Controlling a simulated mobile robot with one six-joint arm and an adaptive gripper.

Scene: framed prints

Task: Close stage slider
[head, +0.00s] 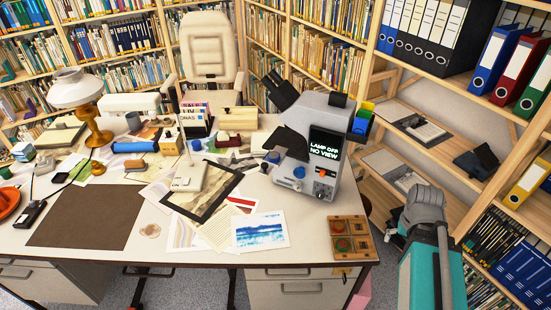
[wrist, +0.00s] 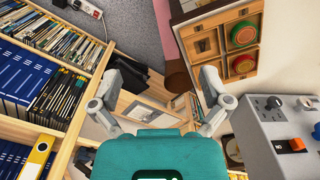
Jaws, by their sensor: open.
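The grey microscope (head: 310,140) stands on the desk at the right of centre in the head view. Its screen (head: 325,146) reads "LAMP OFF NO VIEW". Knobs and a small orange part show on its front, which also appears in the wrist view as a grey panel (wrist: 270,135) with an orange piece (wrist: 290,146). I cannot tell which part is the stage slider. My gripper (head: 424,200) is right of the desk, apart from the microscope. In the wrist view, my gripper (wrist: 162,100) has its fingers spread, with nothing between them.
A wooden tray (head: 345,239) with red and green discs lies at the desk's front right corner. Prints and a framed picture (head: 205,190) lie left of the microscope. Shelves with binders (head: 505,60) stand close at the right. Open space lies between desk and shelves.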

